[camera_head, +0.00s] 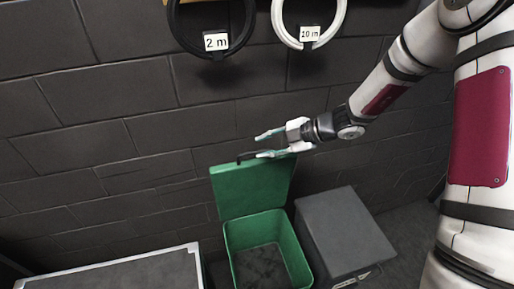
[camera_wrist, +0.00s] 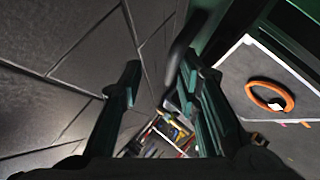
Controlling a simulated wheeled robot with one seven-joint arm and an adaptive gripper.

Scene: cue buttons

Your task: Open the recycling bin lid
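The green recycling bin (camera_head: 231,250) stands on the floor by the wall, its inside visible from above. Its green lid (camera_head: 250,187) is raised and stands nearly upright at the back of the bin. A dark handle (camera_head: 246,156) is at the lid's upper edge. My gripper (camera_head: 263,145) is at the top of the lid by the handle. In the wrist view its fingers (camera_wrist: 160,88) are spread apart, with the dark handle (camera_wrist: 180,45) close to the right finger. I cannot tell whether they touch. No object is clearly held between the fingers.
A grey closed bin (camera_head: 340,225) stands right of the green one. A grey-topped box with a light rim (camera_head: 130,275) is at front left. Cable loops labelled 2 m (camera_head: 215,42) and 10 m (camera_head: 309,34) hang on the dark block wall. An orange ring (camera_wrist: 270,97) lies on a grey surface.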

